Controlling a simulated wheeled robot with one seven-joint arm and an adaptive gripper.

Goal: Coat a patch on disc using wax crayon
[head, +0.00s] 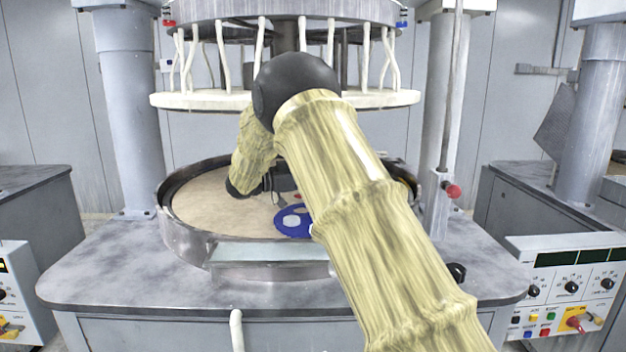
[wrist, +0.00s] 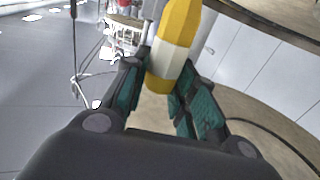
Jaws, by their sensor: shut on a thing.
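The wax crayon (wrist: 173,55), yellow at both ends with a white band, is held between the teal-padded fingers of my gripper (wrist: 161,80) in the wrist view. My gripper is shut on it. The blue disc (head: 281,224) lies on the beige platen (head: 215,208) in the head view, with pale round areas in it. Its right side is hidden behind my arm. My gripper (head: 268,184) shows small and dark just above and behind the disc. The crayon cannot be made out in the head view, and the disc is not clear in the wrist view.
A metal rim (head: 187,232) rings the platen. A white upper plate (head: 215,101) with hanging hoses is above it, close to my arm. Grey columns (head: 130,120) stand on both sides. A small red item (head: 297,195) lies behind the disc. The platen's left side is clear.

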